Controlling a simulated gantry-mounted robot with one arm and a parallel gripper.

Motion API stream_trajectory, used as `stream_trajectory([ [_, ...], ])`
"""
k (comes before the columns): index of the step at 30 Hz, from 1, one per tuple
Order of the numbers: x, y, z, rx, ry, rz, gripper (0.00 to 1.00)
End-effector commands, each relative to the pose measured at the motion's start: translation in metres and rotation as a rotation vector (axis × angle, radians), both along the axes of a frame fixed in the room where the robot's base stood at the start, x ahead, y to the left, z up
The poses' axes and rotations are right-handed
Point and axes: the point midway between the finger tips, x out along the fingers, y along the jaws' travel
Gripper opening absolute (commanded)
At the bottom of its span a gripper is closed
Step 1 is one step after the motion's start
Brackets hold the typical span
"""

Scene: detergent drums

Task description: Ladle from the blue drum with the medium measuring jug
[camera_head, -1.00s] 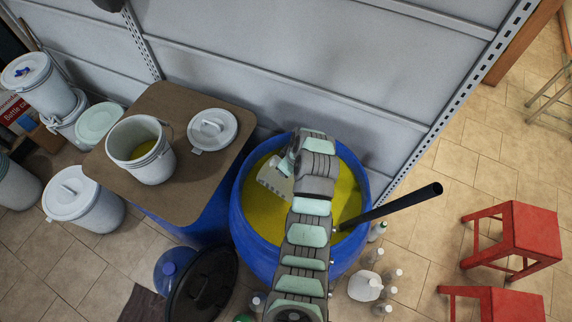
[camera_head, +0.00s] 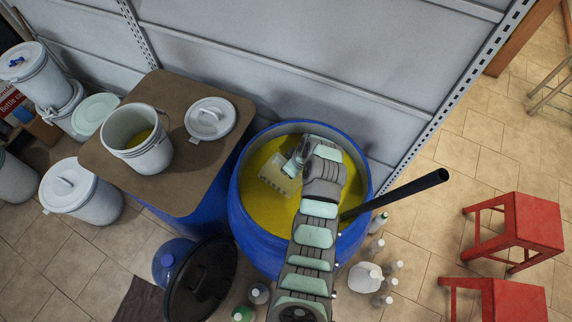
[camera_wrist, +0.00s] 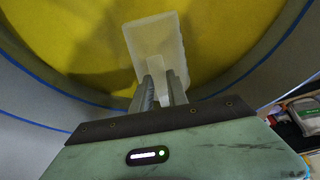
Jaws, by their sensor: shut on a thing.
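The blue drum (camera_head: 240,222) stands open below the wall and holds yellow liquid (camera_head: 262,205). My gripper (camera_wrist: 166,84) is shut on the handle side of the translucent measuring jug (camera_wrist: 155,42). In the head view the jug (camera_head: 276,175) is inside the drum's mouth, left of my wrist. In the wrist view yellow liquid surrounds it. I cannot tell whether it touches the liquid or how much it holds. Part of the jug is hidden behind my fingers.
A black pole (camera_head: 405,192) leans out over the drum's right rim. A white bucket (camera_head: 140,155) with some yellow inside and a white lid (camera_head: 210,118) sit on the brown board (camera_head: 185,185) at left. Bottles (camera_head: 375,250) and red stools (camera_head: 520,228) stand right.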

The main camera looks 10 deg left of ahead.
Motion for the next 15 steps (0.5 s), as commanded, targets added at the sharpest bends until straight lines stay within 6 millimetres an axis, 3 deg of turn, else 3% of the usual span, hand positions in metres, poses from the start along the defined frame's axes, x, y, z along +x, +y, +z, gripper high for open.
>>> stream_trajectory([
  [15,-0.014,-0.019,-0.025,0.135,-0.081,-0.001,0.00],
])
